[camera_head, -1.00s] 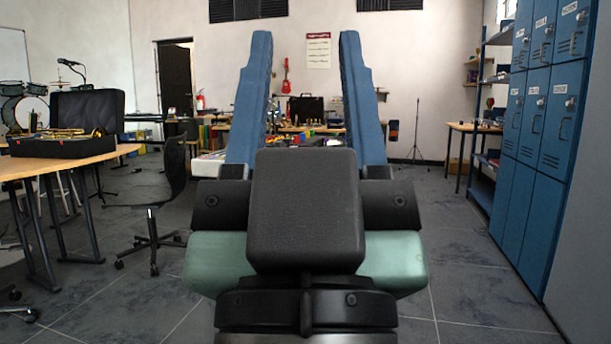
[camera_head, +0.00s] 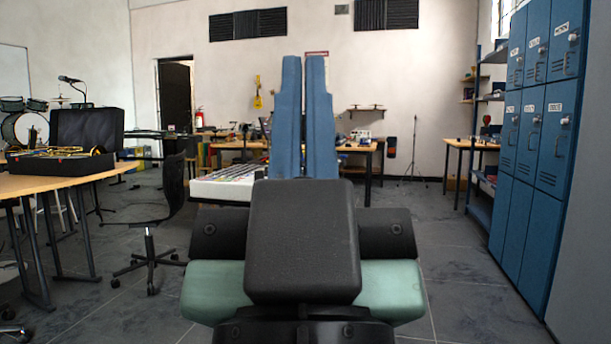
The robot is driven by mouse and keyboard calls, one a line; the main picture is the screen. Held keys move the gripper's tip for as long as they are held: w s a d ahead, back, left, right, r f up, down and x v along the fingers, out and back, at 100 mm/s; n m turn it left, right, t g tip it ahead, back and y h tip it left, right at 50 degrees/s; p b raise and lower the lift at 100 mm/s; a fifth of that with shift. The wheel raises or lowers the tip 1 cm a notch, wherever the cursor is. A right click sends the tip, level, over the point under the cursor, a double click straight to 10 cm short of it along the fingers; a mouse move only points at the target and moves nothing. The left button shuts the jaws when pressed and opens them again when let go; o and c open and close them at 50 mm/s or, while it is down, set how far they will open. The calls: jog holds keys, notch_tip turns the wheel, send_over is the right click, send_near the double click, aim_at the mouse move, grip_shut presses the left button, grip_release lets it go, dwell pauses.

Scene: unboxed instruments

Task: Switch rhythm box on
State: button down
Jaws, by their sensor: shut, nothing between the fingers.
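My gripper (camera_head: 304,60) is in the middle of the head camera view, its two blue fingers upright, close together and empty. No rhythm box can be named with certainty. A white device with rows of coloured controls (camera_head: 225,188) shows behind my gripper to the left, partly hidden by it. A small pale device (camera_head: 360,136) stands on the back table (camera_head: 352,149), right of the fingers. I cannot tell whether either is the rhythm box, and no switch can be made out.
A wooden table (camera_head: 75,180) with an open black case (camera_head: 62,166) stands at the left, beside a black swivel chair (camera_head: 150,236). Blue lockers (camera_head: 532,160) line the right. Grey floor (camera_head: 455,255) is clear between my arm and the lockers.

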notch_tip(320, 180, up, 47)
jog(key=p, duration=4.5)
jog(key=shift+f, duration=0.2)
